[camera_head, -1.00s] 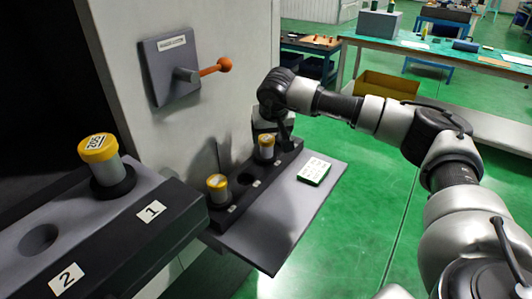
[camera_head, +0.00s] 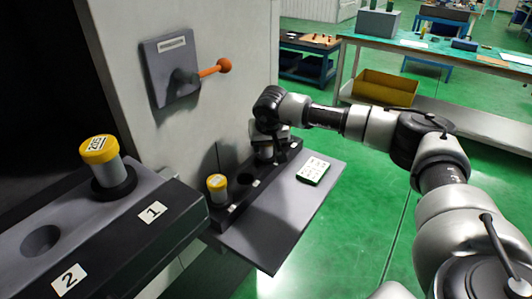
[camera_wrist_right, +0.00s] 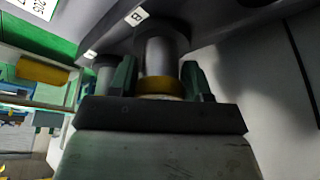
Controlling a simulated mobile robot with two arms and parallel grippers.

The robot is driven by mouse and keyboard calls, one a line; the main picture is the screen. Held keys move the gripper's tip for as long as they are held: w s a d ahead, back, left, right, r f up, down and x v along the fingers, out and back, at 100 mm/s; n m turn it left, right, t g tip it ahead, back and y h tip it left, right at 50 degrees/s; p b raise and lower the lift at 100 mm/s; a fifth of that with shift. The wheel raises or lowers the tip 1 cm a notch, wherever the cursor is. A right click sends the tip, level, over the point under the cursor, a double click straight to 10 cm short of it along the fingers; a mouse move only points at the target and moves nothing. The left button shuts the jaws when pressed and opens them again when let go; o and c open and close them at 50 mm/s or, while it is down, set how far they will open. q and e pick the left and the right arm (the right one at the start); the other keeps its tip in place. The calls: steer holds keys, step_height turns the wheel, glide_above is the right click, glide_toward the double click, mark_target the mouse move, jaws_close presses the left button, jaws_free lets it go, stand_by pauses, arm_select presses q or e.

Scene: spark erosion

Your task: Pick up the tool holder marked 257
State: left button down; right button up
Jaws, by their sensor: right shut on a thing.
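My right gripper (camera_head: 267,148) is at the far end of the small dark rack (camera_head: 230,207), shut on a tool holder. In the right wrist view this tool holder (camera_wrist_right: 162,55) shows a grey body and yellow cap between the two fingers. It appears to stand in the rack; its marking cannot be read. A second yellow-capped holder (camera_head: 217,187) stands at the near end of the rack, its number unreadable. A third holder (camera_head: 100,160), with a yellow cap that seems to read 205, stands upright at position 1 of the larger block. My left gripper is not in view.
The larger dark block (camera_head: 110,240) has an empty hole at position 2. An orange-knobbed lever (camera_head: 215,68) sticks out from the machine wall above the rack. A white label card (camera_head: 313,171) lies on the grey shelf (camera_head: 280,225). A yellow bin (camera_head: 385,88) stands behind my arm.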

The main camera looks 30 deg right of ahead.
steer(key=shift+r, duration=0.1)
steer(key=shift+c, duration=1)
